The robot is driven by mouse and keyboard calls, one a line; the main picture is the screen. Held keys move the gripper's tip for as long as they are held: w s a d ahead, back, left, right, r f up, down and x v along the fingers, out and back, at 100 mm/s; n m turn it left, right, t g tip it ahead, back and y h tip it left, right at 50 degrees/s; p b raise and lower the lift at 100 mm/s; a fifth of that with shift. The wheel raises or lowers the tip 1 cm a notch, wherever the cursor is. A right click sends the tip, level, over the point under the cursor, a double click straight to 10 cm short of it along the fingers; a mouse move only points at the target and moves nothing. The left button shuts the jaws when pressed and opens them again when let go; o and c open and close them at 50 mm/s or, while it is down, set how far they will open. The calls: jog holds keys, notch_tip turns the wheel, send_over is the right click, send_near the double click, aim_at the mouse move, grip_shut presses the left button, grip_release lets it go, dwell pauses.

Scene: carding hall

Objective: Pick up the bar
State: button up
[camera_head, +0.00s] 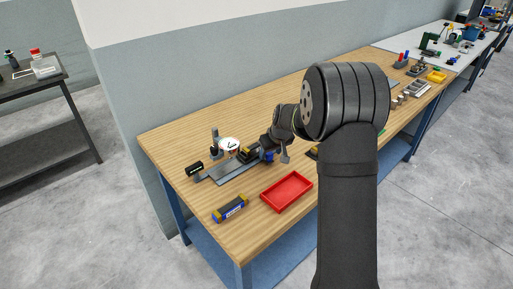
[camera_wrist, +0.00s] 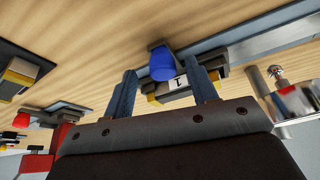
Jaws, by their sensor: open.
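No piece is plainly marked as the bar. A long flat grey metal piece (camera_head: 232,173) lies on the wooden workbench (camera_head: 190,215), left of my gripper (camera_head: 284,154); in the wrist view a grey strip (camera_wrist: 272,38) runs off to the right. My gripper is above the bench, its fingers apart. In the wrist view the fingers (camera_wrist: 163,92) stand either side of a blue rounded knob (camera_wrist: 162,65) on a grey bracket, with a yellow-and-black block (camera_wrist: 178,88) behind it. I cannot tell whether the fingers touch anything.
A white round dial (camera_head: 229,144) and a black piece (camera_head: 195,168) stand to the left. More parts and a yellow bin (camera_head: 437,76) are at the far right. A wall borders the back.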

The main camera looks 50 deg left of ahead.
jog(key=s+a+r+m+h, duration=0.1)
jog(key=a+r+m+h, duration=0.1)
jog(key=a+r+m, duration=0.4)
jog(key=s+a+r+m+h, duration=0.1)
jog(key=a+r+m+h, duration=0.1)
jog(key=r+m, duration=0.8)
jog(key=n, duration=0.1)
send_over(256, 144)
jog(key=f, duration=1.1)
jog(key=shift+s+d, duration=0.15)
jog(key=shift+s, duration=0.05)
jog(key=shift+w+f, duration=0.15)
jog(key=shift+f, duration=1.2)
jog(key=shift+w+f, duration=0.1)
jog(key=shift+f, duration=1.25)
grip_shut()
